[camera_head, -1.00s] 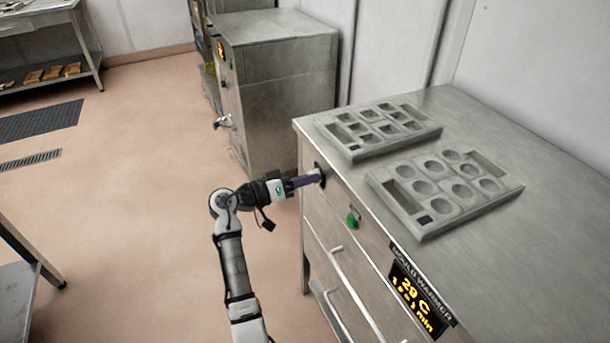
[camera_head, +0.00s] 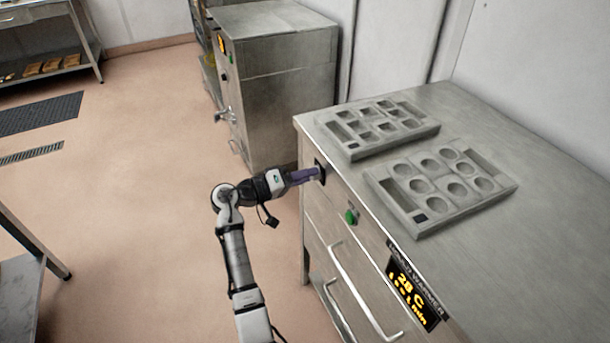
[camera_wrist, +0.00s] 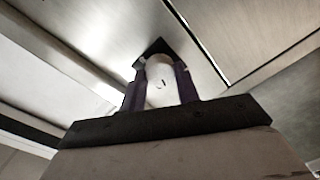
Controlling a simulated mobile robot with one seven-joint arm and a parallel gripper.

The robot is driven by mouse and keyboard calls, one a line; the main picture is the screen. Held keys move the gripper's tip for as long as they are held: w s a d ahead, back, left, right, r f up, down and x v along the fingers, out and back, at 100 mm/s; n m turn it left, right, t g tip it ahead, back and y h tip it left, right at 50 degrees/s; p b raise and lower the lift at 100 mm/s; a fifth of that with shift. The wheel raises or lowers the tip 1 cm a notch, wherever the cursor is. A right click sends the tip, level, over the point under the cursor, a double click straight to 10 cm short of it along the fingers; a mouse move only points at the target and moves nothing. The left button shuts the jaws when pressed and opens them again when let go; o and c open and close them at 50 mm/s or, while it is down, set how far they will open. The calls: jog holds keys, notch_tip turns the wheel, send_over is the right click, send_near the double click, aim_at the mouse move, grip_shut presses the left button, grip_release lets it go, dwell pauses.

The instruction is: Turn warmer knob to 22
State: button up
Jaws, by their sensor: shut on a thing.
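The mould warmer (camera_head: 330,225) is a steel cabinet at the right in the head view. Its dark display (camera_head: 412,287) reads 28 C in yellow, with a smaller line in minutes below. My gripper (camera_head: 317,173) is at the black knob plate (camera_head: 320,171) near the left end of the front panel. In the wrist view, the two purple fingers of my gripper (camera_wrist: 161,88) are shut on either side of the pale, rounded knob (camera_wrist: 160,82), with the dark plate behind it. The knob's scale cannot be read.
A green button (camera_head: 350,216) sits on the panel right of the knob. Drawer handles (camera_head: 345,285) stick out below. Two mould trays (camera_head: 430,228) (camera_head: 352,152) lie on top. Another steel cabinet (camera_head: 285,95) stands behind.

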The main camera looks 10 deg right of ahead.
jog(key=o, duration=1)
jog(key=shift+c, duration=0.2)
jog(key=b+v, duration=0.3)
jog(key=v, duration=1.1)
jog(key=shift+b, duration=0.3)
jog(key=shift+w+f, duration=0.1)
